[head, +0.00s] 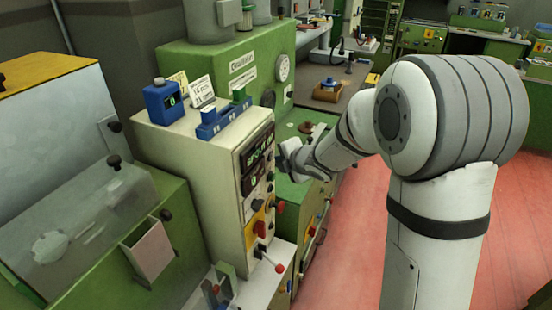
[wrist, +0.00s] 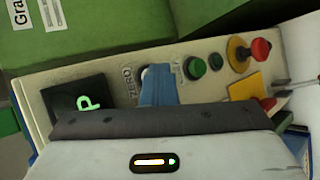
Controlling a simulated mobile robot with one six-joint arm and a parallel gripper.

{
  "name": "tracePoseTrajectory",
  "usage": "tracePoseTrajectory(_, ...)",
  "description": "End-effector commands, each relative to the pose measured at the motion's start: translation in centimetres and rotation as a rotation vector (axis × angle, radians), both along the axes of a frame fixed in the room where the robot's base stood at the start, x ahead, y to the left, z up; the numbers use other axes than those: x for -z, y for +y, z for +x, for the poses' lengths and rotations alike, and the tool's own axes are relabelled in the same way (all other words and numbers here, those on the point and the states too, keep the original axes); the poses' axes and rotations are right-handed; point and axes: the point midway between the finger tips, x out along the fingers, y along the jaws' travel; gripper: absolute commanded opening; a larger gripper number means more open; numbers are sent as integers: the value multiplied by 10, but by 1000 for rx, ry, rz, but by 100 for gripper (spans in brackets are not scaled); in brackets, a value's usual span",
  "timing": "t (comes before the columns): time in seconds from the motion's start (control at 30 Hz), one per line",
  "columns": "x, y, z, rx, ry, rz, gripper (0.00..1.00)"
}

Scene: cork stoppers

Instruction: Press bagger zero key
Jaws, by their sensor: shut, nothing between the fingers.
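The bagger is a beige cabinet (head: 190,150) with a dark display strip and a column of controls on its front. My gripper (head: 288,157) is at that front, beside the display, in the head view. In the wrist view the panel lies sideways, with a green-lit display (wrist: 82,102) at left and a ZERO label (wrist: 127,79) right of it. My gripper's blue fingertips (wrist: 159,76) are together and empty, just right of the label. They cover most of the key there; only a pale edge shows. I cannot tell whether they touch it.
Green buttons (wrist: 195,68) and a red mushroom button (wrist: 260,48) on a yellow base sit further along the panel. A red-knobbed lever (head: 279,267) sticks out below. A blue device (head: 162,101) and a blue holder (head: 222,118) stand on the cabinet top.

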Motion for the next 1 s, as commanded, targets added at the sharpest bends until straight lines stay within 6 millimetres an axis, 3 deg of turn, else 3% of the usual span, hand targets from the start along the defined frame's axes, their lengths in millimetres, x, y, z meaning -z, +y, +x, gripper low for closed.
tracePoseTrajectory(0.8, 0, -16, -7, -1, 0, 0, 0)
tracePoseTrajectory(1.0, -1, -32, -13, 2, 0, -1, 0)
